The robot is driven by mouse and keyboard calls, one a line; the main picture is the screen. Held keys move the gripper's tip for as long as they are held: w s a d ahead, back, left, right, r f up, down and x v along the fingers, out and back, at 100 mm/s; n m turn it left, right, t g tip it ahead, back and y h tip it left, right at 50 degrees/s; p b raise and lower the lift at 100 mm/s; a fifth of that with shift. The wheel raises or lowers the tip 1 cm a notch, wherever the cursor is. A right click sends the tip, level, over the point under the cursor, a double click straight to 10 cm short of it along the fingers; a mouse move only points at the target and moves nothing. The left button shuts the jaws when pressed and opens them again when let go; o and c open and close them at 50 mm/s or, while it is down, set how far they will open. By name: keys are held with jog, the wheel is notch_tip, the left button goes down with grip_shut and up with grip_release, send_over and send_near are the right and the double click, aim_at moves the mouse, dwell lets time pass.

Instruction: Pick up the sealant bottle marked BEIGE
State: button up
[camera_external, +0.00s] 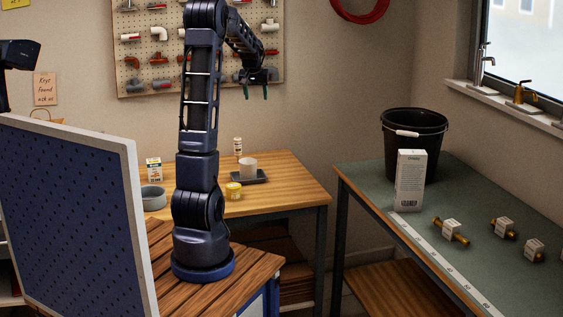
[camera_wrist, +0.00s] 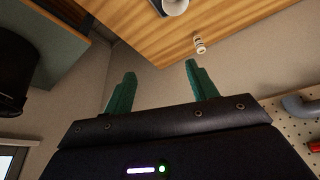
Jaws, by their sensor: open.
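A small white bottle with a dark band (camera_external: 238,146) stands upright at the back of the wooden table. It also shows in the wrist view (camera_wrist: 200,44), near the table edge. Its label is too small to read, so I cannot tell whether it says BEIGE. A white container with a yellow and dark label (camera_external: 154,170) stands to its left; its lettering is also unreadable. My gripper (camera_external: 256,91) is open and empty, high above the back of the table in front of the wall. Its two green fingers (camera_wrist: 160,72) are apart, with nothing between them.
A white cup (camera_external: 248,168) stands on a dark tray (camera_external: 262,180) near the bottle. A yellow jar (camera_external: 233,191) and a grey bowl (camera_external: 152,198) are nearby. A pegboard with fittings (camera_external: 130,80) hangs behind the arm. A black bucket (camera_external: 413,130) stands on the right bench.

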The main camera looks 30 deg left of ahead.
jog(key=w+a+f+n, duration=0.1)
jog(key=w+a+f, duration=0.8)
jog(key=w+a, duration=0.1)
jog(key=n+y, duration=0.1)
send_over(238, 145)
notch_tip(238, 145, down, 13)
jog(key=shift+g, duration=0.3)
jog(key=x, duration=0.5)
jog(key=shift+s+d+f, duration=0.1)
jog(key=shift+s+f, duration=0.05)
jog(key=shift+f, duration=0.15)
jog(key=shift+s+x, duration=0.2)
jog(key=shift+x, duration=1.1)
jog(key=shift+s+x, duration=0.2)
jog(key=shift+x, duration=1.1)
jog(key=shift+d+f, duration=0.15)
jog(key=c, duration=1.1)
